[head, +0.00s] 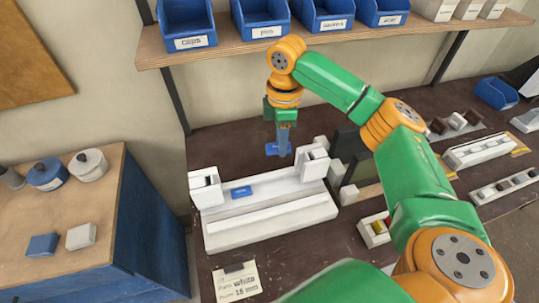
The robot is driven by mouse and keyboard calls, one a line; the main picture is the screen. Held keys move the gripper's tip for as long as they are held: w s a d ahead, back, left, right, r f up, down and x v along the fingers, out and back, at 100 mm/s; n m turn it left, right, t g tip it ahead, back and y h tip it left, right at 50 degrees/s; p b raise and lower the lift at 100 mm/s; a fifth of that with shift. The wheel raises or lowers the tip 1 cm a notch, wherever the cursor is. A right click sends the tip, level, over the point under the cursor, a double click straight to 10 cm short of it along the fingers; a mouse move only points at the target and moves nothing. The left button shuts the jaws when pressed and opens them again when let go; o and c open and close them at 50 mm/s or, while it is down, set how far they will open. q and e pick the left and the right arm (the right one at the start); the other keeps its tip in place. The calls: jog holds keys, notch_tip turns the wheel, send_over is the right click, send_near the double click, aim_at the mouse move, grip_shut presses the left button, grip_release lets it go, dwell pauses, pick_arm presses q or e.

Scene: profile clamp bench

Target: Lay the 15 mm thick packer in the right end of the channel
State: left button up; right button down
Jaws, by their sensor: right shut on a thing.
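My right gripper (284,152) points down above the back of the white channel (270,216), near its right end. It is shut on a small blue piece (271,149), held up off the channel; its thickness cannot be read. The channel lies on the dark bench, with a white clamp block at its left end (204,189) and another at its right end (314,163). Another blue piece (241,192) lies in the left part of the channel. My left gripper is not in view.
A card (236,282) in front reads "white" and "15 mm". Dark and white blocks (348,144) stand right of the channel. A shelf (230,48) with labelled blue bins runs above. A side cabinet (60,215) at left holds a blue and a pale block.

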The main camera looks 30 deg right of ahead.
jog(key=shift+s+d+r+n+p, duration=0.1)
jog(key=shift+d+r+n+p, duration=0.3)
jog(key=shift+d+r+n, duration=0.5)
jog(key=shift+f, duration=0.2)
jog(key=f, duration=0.5)
jog(key=shift+w+f, duration=0.1)
jog(key=shift+w, duration=0.2)
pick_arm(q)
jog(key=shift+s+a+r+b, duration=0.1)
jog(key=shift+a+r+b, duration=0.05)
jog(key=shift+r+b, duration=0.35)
pick_arm(e)
jog(key=shift+f, duration=0.65)
pick_arm(q)
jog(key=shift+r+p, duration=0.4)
jog(key=shift+p, duration=0.1)
pick_arm(e)
jog(key=shift+d, duration=0.1)
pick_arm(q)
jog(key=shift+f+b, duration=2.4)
pick_arm(e)
jog(key=shift+f, duration=4.75)
